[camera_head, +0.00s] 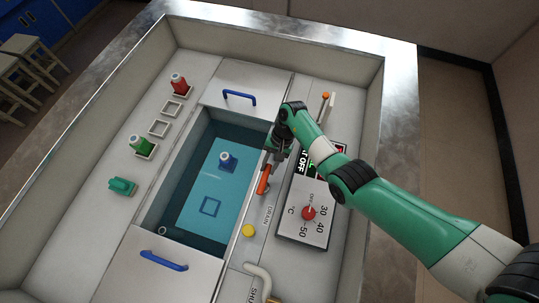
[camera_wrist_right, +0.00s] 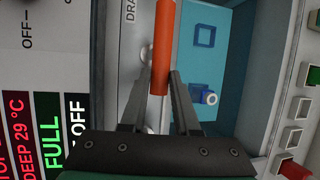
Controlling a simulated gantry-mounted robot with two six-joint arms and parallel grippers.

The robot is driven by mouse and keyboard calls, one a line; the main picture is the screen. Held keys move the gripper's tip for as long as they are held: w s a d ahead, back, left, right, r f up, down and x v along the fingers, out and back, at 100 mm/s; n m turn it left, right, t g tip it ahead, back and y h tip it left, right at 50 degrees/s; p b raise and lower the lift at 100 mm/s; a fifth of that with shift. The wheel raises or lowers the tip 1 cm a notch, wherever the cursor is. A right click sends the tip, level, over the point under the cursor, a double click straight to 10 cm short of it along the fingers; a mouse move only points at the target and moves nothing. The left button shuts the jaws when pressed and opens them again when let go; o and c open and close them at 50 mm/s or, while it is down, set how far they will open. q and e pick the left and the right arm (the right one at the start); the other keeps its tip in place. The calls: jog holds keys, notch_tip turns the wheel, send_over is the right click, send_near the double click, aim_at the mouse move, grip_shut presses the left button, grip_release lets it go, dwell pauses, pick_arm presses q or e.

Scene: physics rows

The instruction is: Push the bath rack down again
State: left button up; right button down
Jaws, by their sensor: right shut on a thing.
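The bath (camera_head: 161,231) is a sunken basin between two pale covers with blue handles. In it a light-blue panel (camera_head: 190,215) bears a blue bottle (camera_head: 227,161) and an empty square outline (camera_head: 210,206); I cannot tell how deep this rack sits. An orange-red lever handle (camera_head: 263,181) stands at the bath's right edge. My right gripper (camera_head: 273,152) is shut on it. In the right wrist view the handle (camera_wrist_right: 163,45) lies between the two fingers (camera_wrist_right: 162,80), and the bottle (camera_wrist_right: 203,96) shows beyond. My left gripper is out of view.
A red bottle (camera_head: 179,84), a green bottle (camera_head: 139,146) and a green block (camera_head: 122,186) stand left of the bath. A red temperature dial (camera_head: 309,213) and a yellow button (camera_head: 248,231) are on the right. A pale curved pipe (camera_head: 259,277) is in front.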

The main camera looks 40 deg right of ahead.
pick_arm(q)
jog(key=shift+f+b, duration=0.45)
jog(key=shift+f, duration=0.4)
pick_arm(e)
jog(key=shift+d+f, duration=0.1)
jog(key=shift+f, duration=0.9)
jog(key=c, duration=0.7)
grip_release()
jog(key=shift+o, duration=0.2)
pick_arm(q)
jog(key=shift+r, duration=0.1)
pick_arm(e)
jog(key=shift+r, duration=0.15)
jog(key=shift+d+r, duration=0.1)
jog(key=shift+r, duration=0.3)
pick_arm(q)
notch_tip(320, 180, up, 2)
jog(key=p, duration=0.2)
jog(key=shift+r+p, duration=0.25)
jog(key=shift+p, duration=0.1)
pick_arm(e)
jog(key=v, duration=1)
jog(key=shift+d+r, duration=0.2)
